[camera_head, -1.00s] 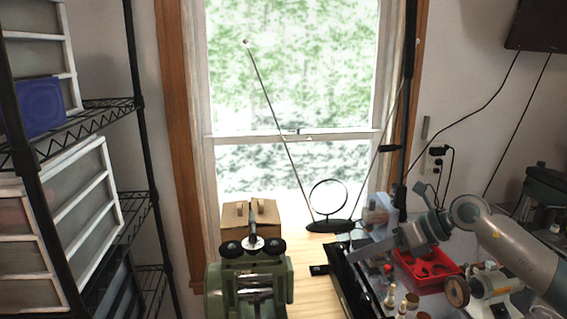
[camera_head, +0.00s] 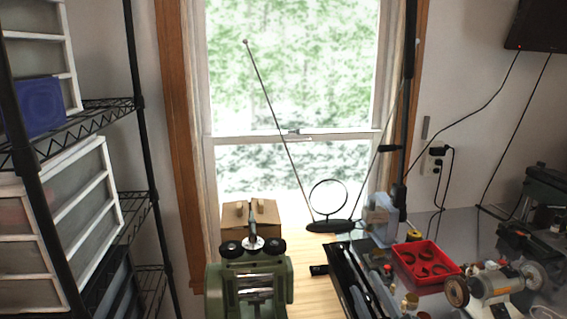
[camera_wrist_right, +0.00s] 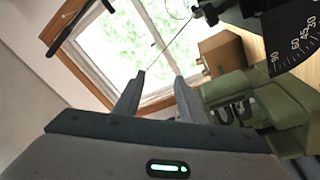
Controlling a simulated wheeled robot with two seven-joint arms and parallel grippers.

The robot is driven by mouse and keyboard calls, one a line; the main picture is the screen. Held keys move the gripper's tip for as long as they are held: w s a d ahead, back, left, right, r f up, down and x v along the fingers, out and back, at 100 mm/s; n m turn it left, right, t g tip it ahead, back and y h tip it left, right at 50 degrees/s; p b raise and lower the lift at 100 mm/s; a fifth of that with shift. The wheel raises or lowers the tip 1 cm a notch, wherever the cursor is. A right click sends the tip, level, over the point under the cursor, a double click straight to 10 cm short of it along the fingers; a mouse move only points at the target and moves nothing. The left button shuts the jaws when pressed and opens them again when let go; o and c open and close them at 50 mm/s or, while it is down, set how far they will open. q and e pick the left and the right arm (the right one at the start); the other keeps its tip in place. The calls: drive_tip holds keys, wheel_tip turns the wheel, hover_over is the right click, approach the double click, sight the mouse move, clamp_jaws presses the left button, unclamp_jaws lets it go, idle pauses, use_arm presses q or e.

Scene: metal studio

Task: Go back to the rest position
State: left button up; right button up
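My right gripper (camera_wrist_right: 160,76) shows in the right wrist view. Its two fingers stand apart with nothing between them, so it is open and empty. Behind the fingertips are the window and the wall. The green machine (camera_wrist_right: 275,110) is to the right of the fingers in that view. No arm or gripper of mine can be made out in the head view now. My left gripper is in neither view.
In the head view, a black wire shelf (camera_head: 105,104) stands at the left. The green machine (camera_head: 248,285) and a cardboard box (camera_head: 262,213) are on the wooden bench. A red tray (camera_head: 425,281) and a small grinder (camera_head: 495,285) crowd the right.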

drive_tip(key=s+d+f+m+g+h, duration=0.2)
drive_tip(key=s+d+f+m+g, duration=0.15)
drive_tip(key=s+f, duration=0.55)
drive_tip(key=s+d+f+m+g+h, duration=0.25)
drive_tip(key=s+f+m+g, duration=0.3)
drive_tip(key=f, duration=0.65)
drive_tip(key=s+a+f+m+g, duration=0.1)
drive_tip(key=s+f+g, duration=0.3)
drive_tip(key=s, duration=0.6)
drive_tip(key=s+a+f+g, duration=0.1)
drive_tip(key=s+f+g, duration=0.25)
drive_tip(key=s, duration=0.75)
wheel_tip(320, 180, down, 30)
drive_tip(key=s+b, duration=0.1)
drive_tip(key=s+d+f+g+b, duration=0.1)
drive_tip(key=s+d+f+g, duration=0.1)
drive_tip(key=s+f, duration=1.6)
drive_tip(key=shift+s+d+f+y, duration=0.3)
drive_tip(key=shift+d+f+y, duration=0.05)
drive_tip(key=shift+d+f, duration=0.15)
